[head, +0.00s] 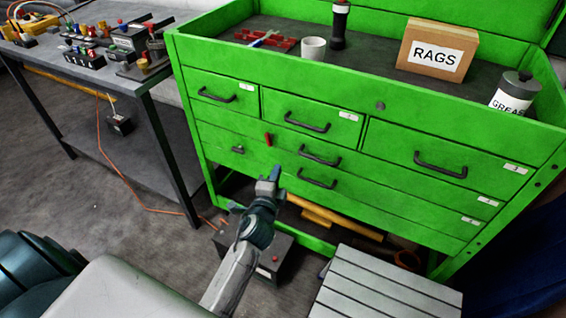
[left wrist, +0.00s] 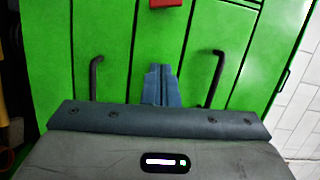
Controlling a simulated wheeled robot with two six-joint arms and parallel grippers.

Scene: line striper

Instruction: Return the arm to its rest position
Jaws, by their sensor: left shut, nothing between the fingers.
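In the left wrist view the shut fingers (left wrist: 161,85) point at the chest front, with a dark handle on each side. I cannot tell whether they touch the chest. My right gripper is not in view.
The chest top holds a rags box (head: 437,52), a grease can (head: 513,92), a white cup (head: 313,48) and a red tray (head: 266,39). A grey workbench (head: 60,75) stands at left. A slatted grey box (head: 385,285) is at lower right. An orange cord (head: 140,205) crosses the floor.

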